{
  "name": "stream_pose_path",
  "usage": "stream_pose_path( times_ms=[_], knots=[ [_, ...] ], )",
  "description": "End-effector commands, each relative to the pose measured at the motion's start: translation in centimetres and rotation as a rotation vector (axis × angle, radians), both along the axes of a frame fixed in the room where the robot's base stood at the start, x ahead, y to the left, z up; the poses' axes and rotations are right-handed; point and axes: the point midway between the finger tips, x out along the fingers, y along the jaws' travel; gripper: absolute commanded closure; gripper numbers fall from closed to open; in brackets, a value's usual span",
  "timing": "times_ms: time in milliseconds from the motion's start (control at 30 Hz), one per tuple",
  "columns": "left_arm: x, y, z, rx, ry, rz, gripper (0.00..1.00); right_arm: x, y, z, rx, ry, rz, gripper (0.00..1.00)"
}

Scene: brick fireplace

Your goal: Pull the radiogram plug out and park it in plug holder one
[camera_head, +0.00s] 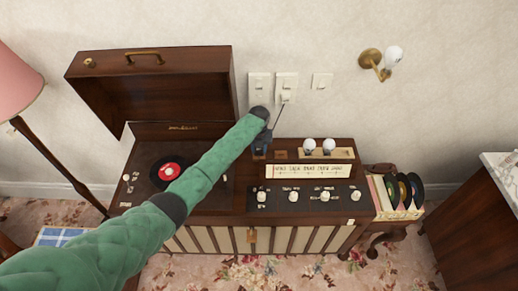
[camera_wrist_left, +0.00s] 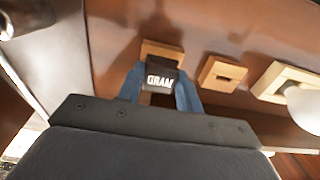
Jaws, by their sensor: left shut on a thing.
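My left gripper (camera_head: 261,150) is at the back edge of the radiogram top. In the left wrist view its blue fingers (camera_wrist_left: 160,90) are shut on the sides of a dark plug (camera_wrist_left: 160,76) marked "GRAM". The plug is at the leftmost wooden holder (camera_wrist_left: 162,48), whose frame shows behind it. I cannot tell whether it is seated or just above. The holder beside it (camera_wrist_left: 222,73) is empty and also shows in the head view (camera_head: 281,155). The radiogram (camera_head: 140,85) has its lid open. My right gripper is not in view.
Two white bulb-like tops (camera_head: 319,145) stand right of the empty holder. A record rack (camera_head: 382,196) is at the right, a lamp (camera_head: 18,85) at the left.

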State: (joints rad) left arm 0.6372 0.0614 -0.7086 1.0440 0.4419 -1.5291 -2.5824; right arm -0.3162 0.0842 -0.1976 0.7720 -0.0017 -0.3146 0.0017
Motion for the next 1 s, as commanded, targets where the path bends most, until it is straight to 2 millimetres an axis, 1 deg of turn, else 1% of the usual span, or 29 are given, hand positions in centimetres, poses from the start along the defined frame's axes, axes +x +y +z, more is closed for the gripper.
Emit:
stream_pose_path(
  times_ms=[600, 633, 733, 767, 1000],
  knots=[
    [-0.04, 0.04, -1.12, 0.001, 0.001, 0.000, 1.00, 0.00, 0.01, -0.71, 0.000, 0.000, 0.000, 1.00],
    [-0.04, 0.04, -1.10, 0.000, 0.001, 0.000, 0.63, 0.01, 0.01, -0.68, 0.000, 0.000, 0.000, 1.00],
    [-0.03, 0.04, -1.05, 0.000, 0.001, 0.000, 0.43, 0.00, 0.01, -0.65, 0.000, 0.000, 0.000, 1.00],
    [-0.03, 0.04, -1.05, 0.000, 0.001, 0.000, 0.39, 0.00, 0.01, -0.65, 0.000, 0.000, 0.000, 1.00],
    [-0.01, 0.02, -1.01, 0.000, 0.000, 0.000, 0.39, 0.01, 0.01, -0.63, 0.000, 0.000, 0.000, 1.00]
  ],
)
